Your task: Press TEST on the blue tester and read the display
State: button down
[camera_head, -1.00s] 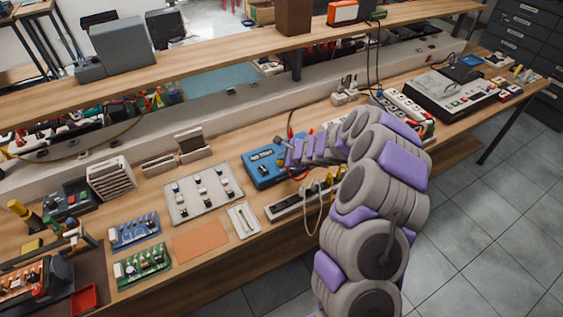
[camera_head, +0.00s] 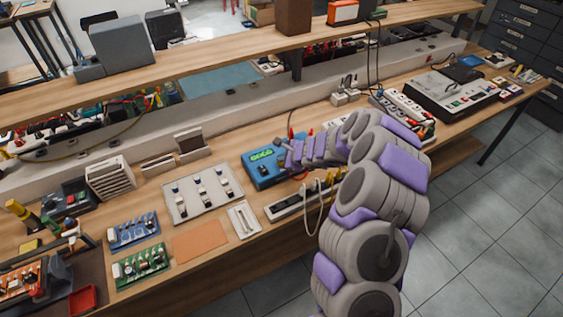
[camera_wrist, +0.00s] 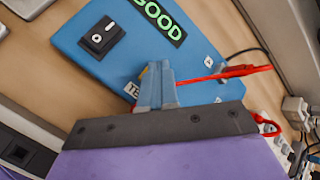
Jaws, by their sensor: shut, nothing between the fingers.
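The blue tester (camera_head: 259,172) lies on the wooden bench, left of my gripper. Its display (camera_head: 262,155) is lit green; in the wrist view the display (camera_wrist: 160,22) reads GOOD. A black rocker switch (camera_wrist: 101,38) sits beside the display. My gripper (camera_wrist: 158,72) is shut and empty, its fingertips over the tester's face. My gripper also shows in the head view (camera_head: 282,148).
A red probe lead (camera_wrist: 225,73) runs right of the fingers. A power strip (camera_head: 290,205) lies in front of the tester. A grey tray of components (camera_head: 203,192) stands to the left, and a wooden shelf (camera_head: 220,52) runs above the bench.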

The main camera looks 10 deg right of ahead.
jog(key=shift+r+p, duration=0.8)
jog(key=shift+r, duration=0.1)
notch_tip(320, 180, up, 5)
jog(key=p, duration=0.4)
dwell(0.4)
dwell(0.5)
